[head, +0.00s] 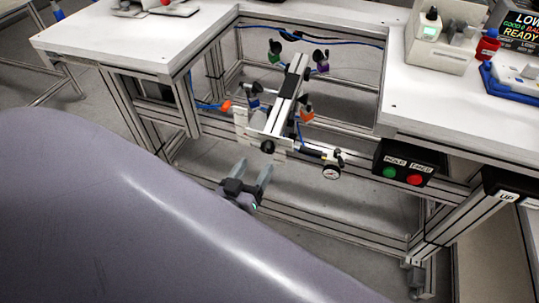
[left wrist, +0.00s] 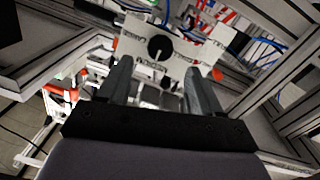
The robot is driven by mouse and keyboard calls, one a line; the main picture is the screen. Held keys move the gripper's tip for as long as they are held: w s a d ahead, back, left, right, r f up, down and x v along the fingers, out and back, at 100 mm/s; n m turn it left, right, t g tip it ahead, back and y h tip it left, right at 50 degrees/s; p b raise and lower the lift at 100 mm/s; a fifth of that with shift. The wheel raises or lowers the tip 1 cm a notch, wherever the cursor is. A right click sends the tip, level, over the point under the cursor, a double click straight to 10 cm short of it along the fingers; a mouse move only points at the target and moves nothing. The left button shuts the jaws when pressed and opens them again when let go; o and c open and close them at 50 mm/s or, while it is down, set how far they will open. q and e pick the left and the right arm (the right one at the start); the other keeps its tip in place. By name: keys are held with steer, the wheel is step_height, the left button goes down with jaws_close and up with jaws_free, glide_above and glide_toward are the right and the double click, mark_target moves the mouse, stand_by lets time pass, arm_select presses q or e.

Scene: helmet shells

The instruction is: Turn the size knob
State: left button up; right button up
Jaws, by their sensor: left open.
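The size knob (head: 267,147) is a round black knob on the white front plate of the fixture between the two white tabletops. It also shows in the left wrist view (left wrist: 160,48), beyond the fingers and roughly between them. My left gripper (head: 254,172) is open and empty. Its two grey fingers point toward the fixture, below and in front of the knob, apart from it. In the left wrist view the gripper (left wrist: 155,85) spans either side of the knob. My right gripper is in neither view.
A black box with a green and a red button (head: 403,166) is on the front rail. Coloured clamps (head: 306,114) surround the fixture's rail. Aluminium frame bars run below. A blue tray (head: 513,84) is at far right.

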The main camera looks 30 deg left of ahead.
mark_target(265, 150)
arm_select(q)
steer(key=w, duration=0.1)
steer(key=w+b, duration=0.1)
steer(key=w, duration=0.1)
steer(key=w+a, duration=0.1)
steer(key=shift+w+f+b, duration=0.1)
steer(key=shift+w+b, duration=0.3)
steer(key=shift+w, duration=0.45)
steer(key=c, duration=1.1)
steer(key=shift+o, duration=0.2)
